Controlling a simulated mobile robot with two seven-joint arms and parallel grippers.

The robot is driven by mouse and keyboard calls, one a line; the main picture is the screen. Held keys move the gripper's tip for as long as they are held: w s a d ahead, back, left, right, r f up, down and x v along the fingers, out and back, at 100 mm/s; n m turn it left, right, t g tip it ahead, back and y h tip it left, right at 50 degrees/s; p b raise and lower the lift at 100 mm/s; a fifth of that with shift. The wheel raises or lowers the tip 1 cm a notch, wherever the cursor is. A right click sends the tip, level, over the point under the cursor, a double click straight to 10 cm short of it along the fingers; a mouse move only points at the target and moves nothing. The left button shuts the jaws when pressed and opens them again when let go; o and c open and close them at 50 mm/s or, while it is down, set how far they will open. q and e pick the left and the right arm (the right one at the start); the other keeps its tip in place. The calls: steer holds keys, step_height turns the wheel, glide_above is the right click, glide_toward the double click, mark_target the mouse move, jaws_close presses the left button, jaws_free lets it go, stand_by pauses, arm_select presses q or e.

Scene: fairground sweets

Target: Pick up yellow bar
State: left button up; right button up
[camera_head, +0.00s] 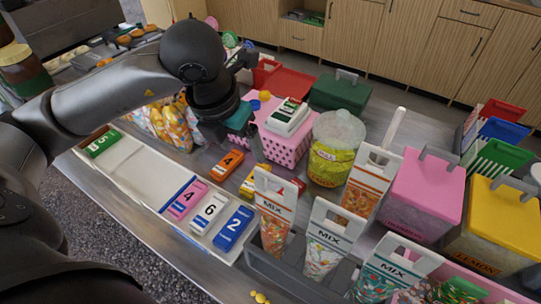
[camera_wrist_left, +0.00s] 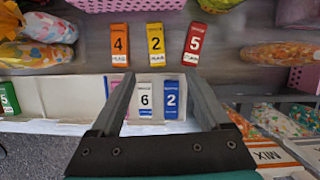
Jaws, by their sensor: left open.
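The yellow bar (camera_head: 250,183), marked 2, lies on the metal counter between an orange bar (camera_head: 226,163) and a red bar (camera_head: 299,186). In the left wrist view the yellow bar (camera_wrist_left: 155,43) is the middle one of these three, past the fingertips. My left gripper (camera_head: 248,150) is open and above the counter beside the yellow bar in the head view. In the left wrist view its two fingers (camera_wrist_left: 158,75) are spread with nothing held between them. My right gripper is in neither view.
A white tray (camera_head: 145,175) holds green, pink, white and blue numbered bars. A pink basket (camera_head: 290,145) stands behind the loose bars. A jar (camera_head: 337,150) with a yellow label and several MIX bags (camera_head: 328,238) stand to the right. Bagged sweets (camera_head: 170,122) lie left.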

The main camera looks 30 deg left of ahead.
arm_select(q)
steer(key=b, duration=0.2)
glide_above(252, 185)
step_height(252, 185, down, 9)
steer(key=shift+r, duration=0.15)
steer(key=x, duration=0.3)
steer(key=b+x, duration=0.1)
steer(key=x, duration=0.1)
steer(key=shift+w+a, duration=0.1)
steer(key=shift+a, duration=0.2)
steer(key=shift+w+f, duration=0.1)
steer(key=shift+f, duration=0.3)
steer(key=c, duration=0.6)
jaws_close()
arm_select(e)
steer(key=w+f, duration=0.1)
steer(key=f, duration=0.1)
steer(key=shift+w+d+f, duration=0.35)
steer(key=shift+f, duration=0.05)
